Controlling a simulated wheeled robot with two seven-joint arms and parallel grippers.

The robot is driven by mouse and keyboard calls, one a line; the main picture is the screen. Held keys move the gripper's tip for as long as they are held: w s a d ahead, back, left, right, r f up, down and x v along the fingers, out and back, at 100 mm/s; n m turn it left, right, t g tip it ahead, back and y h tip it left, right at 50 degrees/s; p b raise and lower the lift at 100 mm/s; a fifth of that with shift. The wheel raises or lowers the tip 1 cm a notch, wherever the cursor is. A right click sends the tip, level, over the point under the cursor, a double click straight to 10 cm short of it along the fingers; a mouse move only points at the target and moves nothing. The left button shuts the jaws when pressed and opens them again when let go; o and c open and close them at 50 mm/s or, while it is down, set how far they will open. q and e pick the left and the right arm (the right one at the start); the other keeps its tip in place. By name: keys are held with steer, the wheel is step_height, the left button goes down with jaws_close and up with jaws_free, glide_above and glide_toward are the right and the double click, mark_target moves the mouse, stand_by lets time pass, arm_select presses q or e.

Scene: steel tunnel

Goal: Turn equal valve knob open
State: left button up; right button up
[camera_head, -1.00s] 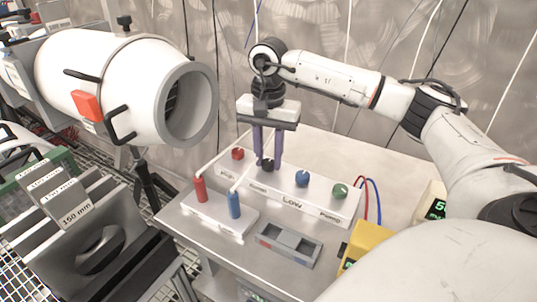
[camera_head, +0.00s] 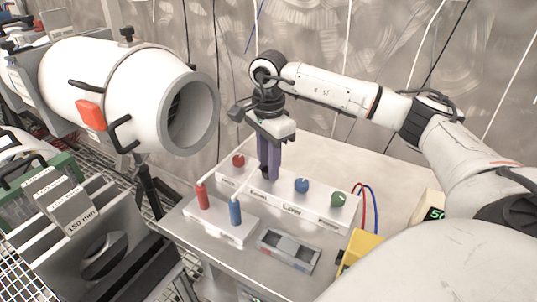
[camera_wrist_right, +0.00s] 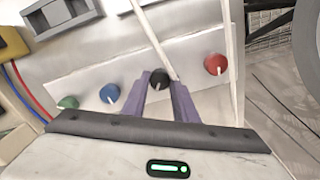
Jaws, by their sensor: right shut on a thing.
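The valve box (camera_head: 319,208) is a white block on the steel table with a red knob (camera_head: 239,160), a black knob, a blue knob (camera_head: 302,186) and a green knob (camera_head: 338,199). The black knob, by the label "Equal", shows best in the right wrist view (camera_wrist_right: 159,79). My right gripper (camera_head: 267,177) points down over it. Its purple fingers are shut on the black knob, one on each side, and mostly hide it in the head view. In the wrist view the red knob (camera_wrist_right: 215,64) is right of the fingers. My left gripper is not in view.
A white block with a red cylinder (camera_head: 202,196) and a blue cylinder (camera_head: 236,213) stands in front of the valve box. A grey tray (camera_head: 288,251) and yellow device (camera_head: 359,248) are nearby. A large white tube (camera_head: 130,90) is at left.

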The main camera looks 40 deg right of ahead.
steer(key=m+p, duration=0.1)
steer(key=m, duration=0.3)
steer(key=shift+r+m, duration=0.1)
steer(key=shift+m, duration=0.2)
steer(key=m+p, duration=0.1)
steer(key=m, duration=0.2)
steer(key=shift+m, duration=1.4)
steer(key=shift+m+p, duration=0.3)
steer(key=o, duration=1.1)
steer(key=shift+c, duration=0.2)
step_height(320, 180, up, 10)
